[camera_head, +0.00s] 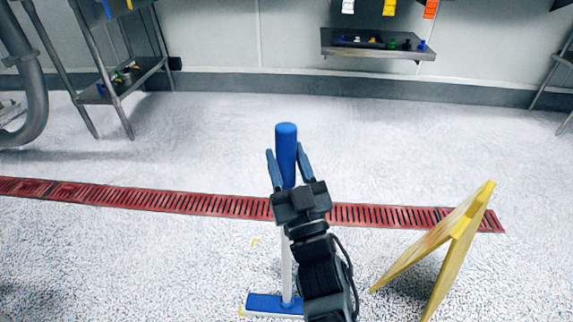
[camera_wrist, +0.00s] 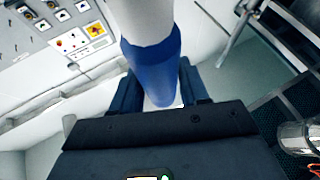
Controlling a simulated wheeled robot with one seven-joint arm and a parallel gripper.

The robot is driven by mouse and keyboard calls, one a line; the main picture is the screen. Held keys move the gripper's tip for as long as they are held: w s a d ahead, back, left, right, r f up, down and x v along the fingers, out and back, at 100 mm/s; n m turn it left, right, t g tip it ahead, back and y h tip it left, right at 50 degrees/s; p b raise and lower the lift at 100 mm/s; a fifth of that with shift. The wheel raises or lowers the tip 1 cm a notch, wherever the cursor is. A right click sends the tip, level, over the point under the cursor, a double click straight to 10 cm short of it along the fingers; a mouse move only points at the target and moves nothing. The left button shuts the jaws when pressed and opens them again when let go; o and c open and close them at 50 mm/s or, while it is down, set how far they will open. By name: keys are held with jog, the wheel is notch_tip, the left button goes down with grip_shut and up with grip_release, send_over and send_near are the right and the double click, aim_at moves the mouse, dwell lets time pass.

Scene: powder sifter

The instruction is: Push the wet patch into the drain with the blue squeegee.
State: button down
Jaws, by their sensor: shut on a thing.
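The blue squeegee stands upright, with its blue handle grip (camera_head: 286,142) at the top, a white pole (camera_head: 286,262) and a blue head (camera_head: 268,304) low on the floor. My gripper (camera_head: 288,168) is shut on the blue handle grip, one finger on each side. The grip also shows between the fingers in the wrist view (camera_wrist: 155,70). The red slotted drain (camera_head: 170,201) runs across the floor beyond the squeegee head. I cannot clearly make out the wet patch on the speckled floor.
A yellow folding floor sign (camera_head: 450,240) stands at the right, partly in front of the drain's right end. A metal rack (camera_head: 125,85) stands at the back left, and a wall shelf (camera_head: 375,48) hangs at the back. Floor beyond the drain is clear.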

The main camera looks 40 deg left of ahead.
jog(key=shift+w+a+f+b, duration=0.1)
jog(key=shift+w+a+b, duration=0.35)
jog(key=shift+w, duration=0.2)
jog(key=shift+w+a+f+b, duration=0.1)
jog(key=shift+w+a+b, duration=0.35)
jog(key=shift+w, duration=0.2)
jog(key=shift+w+a+r+b, duration=0.15)
jog(key=shift+w+a+b, duration=0.3)
jog(key=shift+w, duration=0.25)
jog(key=shift+w+a+r+b, duration=0.15)
jog(key=shift+w+a+b, duration=0.2)
jog(key=shift+w+b, duration=0.25)
jog(key=shift+w+a+r+b, duration=0.15)
jog(key=shift+w+a+b, duration=0.25)
jog(key=shift+w, duration=0.4)
jog(key=w+a+b, duration=0.3)
jog(key=w+a, duration=0.1)
jog(key=w, duration=0.2)
jog(key=shift+w+a+b, duration=0.15)
jog(key=shift+w+b, duration=0.15)
jog(key=shift+w, duration=0.1)
jog(key=w+a, duration=0.2)
jog(key=w, duration=0.1)
jog(key=shift+w+f, duration=0.1)
jog(key=shift+f, duration=0.05)
jog(key=shift+w, duration=0.1)
